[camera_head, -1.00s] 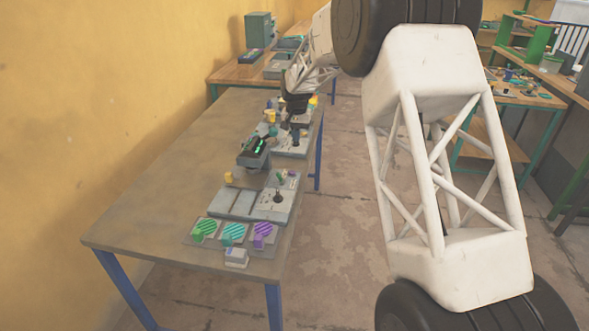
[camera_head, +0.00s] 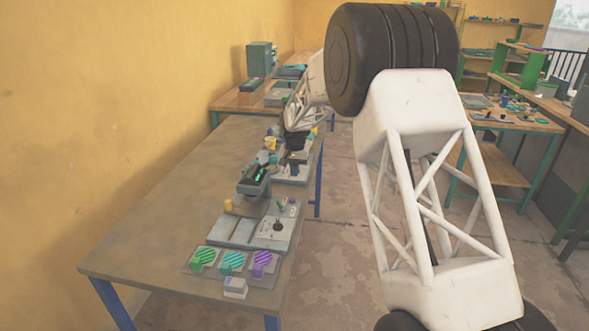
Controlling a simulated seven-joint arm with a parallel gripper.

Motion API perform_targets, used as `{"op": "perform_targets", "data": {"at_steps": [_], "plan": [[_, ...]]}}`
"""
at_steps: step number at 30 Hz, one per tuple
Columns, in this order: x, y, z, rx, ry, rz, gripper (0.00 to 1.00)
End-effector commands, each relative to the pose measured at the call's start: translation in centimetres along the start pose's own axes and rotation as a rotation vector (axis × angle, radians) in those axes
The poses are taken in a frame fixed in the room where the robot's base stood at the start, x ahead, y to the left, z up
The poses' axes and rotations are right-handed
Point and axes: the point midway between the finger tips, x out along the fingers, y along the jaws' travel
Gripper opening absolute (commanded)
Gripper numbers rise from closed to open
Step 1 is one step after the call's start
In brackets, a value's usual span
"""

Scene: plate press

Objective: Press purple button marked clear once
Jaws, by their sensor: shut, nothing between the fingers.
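A long wooden table carries a row of grey devices. At its near end, a grey plate (camera_head: 237,278) bears green, teal and purple striped discs, the purple one (camera_head: 263,257) at the right with a small purple block at its edge. Behind it, a flat grey device (camera_head: 246,232) has a round dial and small coloured parts at its far right corner, one purple-looking (camera_head: 292,203). No lettering is readable, so I cannot tell which is marked clear. My gripper (camera_head: 296,157) is shut and empty, small and dark, over the devices farther back, apart from the purple parts.
A dark device with a green-lit display (camera_head: 256,178) stands mid-row. A small white-grey block (camera_head: 235,286) sits at the table's near edge. The left of the wooden tabletop (camera_head: 165,215) is bare. A yellow wall borders the left; other benches stand behind and right.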

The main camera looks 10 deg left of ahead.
Motion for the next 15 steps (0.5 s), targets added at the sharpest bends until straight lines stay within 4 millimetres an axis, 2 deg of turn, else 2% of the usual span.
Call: {"op": "perform_targets", "data": {"at_steps": [15], "plan": [[7.8, 0.0, 0.0, 0.0, -0.002, 0.001, 0.0]]}}
